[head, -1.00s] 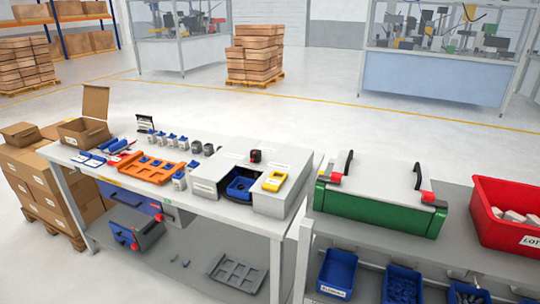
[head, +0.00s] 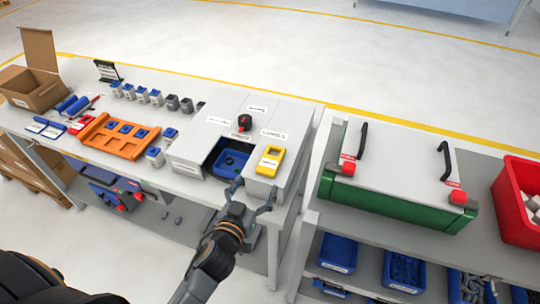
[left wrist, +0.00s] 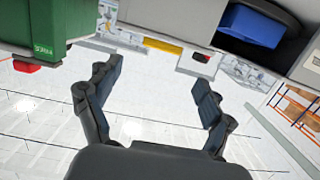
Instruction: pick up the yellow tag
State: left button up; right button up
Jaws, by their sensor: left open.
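The yellow tag (head: 270,161) is a small yellow frame with a pale middle. It lies on the right part of the grey station box (head: 290,137) in the head view. A yellow strip in the left wrist view (left wrist: 162,46) appears to be its edge. My left gripper (head: 254,192) is open and empty, in front of the station's front edge and close to the tag, apart from it. Its two spread fingers (left wrist: 157,78) also show in the left wrist view, with the yellow strip beyond the tips. My right gripper is not in view.
A blue bin (head: 232,163) sits in the station's recess, left of the tag. A black-and-red button (head: 244,122) stands behind it. A green case (head: 400,208) with a grey lid is to the right. An orange tray (head: 120,146) lies left.

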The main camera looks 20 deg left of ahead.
aim_at(271, 160)
pick_arm(q)
jog(key=shift+w+f+p, duration=0.2)
jog(key=shift+w+p, duration=0.15)
jog(key=shift+w, duration=1.15)
jog(key=shift+w+f+p, duration=0.15)
jog(key=shift+w+p, duration=0.2)
jog(key=shift+w, duration=1.15)
jog(key=w, duration=0.3)
jog(key=shift+w+d+f+p, duration=0.1)
jog(key=shift+d+f+p, duration=0.1)
jog(key=shift+f+p, duration=0.2)
jog(key=shift+w+f, duration=0.1)
jog(key=shift+w, duration=0.3)
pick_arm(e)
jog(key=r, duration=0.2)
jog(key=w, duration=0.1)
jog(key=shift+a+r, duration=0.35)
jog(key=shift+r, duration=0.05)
pick_arm(q)
jog(key=shift+s, duration=0.1)
